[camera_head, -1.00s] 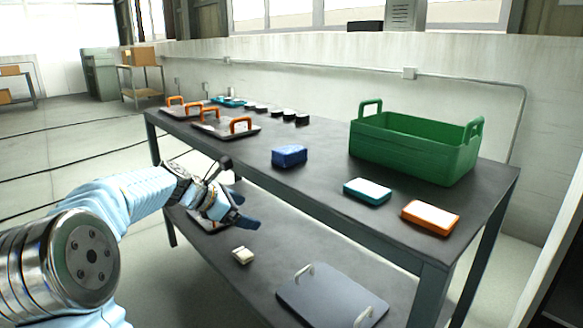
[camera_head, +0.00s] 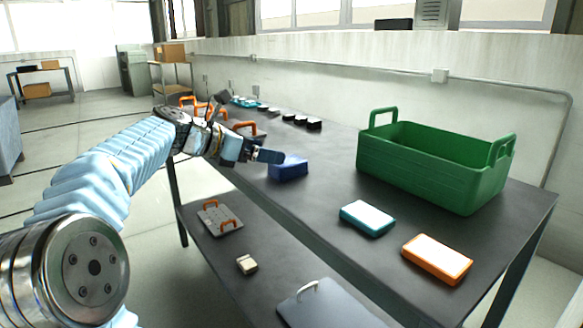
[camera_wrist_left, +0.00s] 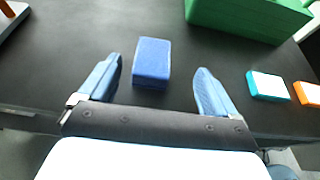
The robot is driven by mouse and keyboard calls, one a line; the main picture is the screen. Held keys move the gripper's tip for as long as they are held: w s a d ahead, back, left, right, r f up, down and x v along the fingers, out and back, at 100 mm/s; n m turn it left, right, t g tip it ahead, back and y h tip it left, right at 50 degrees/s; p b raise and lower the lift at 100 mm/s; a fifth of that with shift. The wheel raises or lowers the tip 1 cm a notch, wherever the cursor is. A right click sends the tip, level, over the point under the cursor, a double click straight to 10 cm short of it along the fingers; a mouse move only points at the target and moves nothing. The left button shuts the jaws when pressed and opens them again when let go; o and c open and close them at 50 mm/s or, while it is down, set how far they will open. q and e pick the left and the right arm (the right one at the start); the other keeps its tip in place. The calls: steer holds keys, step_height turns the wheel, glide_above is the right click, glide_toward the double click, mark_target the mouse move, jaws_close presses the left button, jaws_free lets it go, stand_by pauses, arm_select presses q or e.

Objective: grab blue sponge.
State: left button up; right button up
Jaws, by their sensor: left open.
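The blue sponge (camera_head: 288,168) lies on the dark upper tabletop, left of the green crate. My left gripper (camera_head: 264,160) is at its left side in the head view, a little above the table, and a fingertip covers part of the sponge's upper left. In the left wrist view the sponge (camera_wrist_left: 152,62) lies ahead of the open fingers (camera_wrist_left: 160,82), nearer the left finger. Its near end reaches about between the fingertips. The jaws are empty. My right gripper is not in view.
A green crate (camera_head: 420,180) stands right of the sponge. A teal-and-white sponge (camera_head: 367,217) and an orange-and-white sponge (camera_head: 437,258) lie in front of it. Plates with orange handles (camera_head: 247,128) and several black pieces (camera_head: 301,121) lie farther back. The lower shelf holds a small pale block (camera_head: 247,264).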

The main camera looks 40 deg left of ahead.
mark_target(291, 160)
arm_select(q)
steer(key=x, duration=0.3)
steer(key=shift+w+f, duration=0.2)
steer(key=shift+w, duration=0.05)
steer(key=x, duration=0.5)
steer(key=shift+a+f, duration=0.35)
steer(key=shift+f, duration=0.1)
steer(key=c, duration=1)
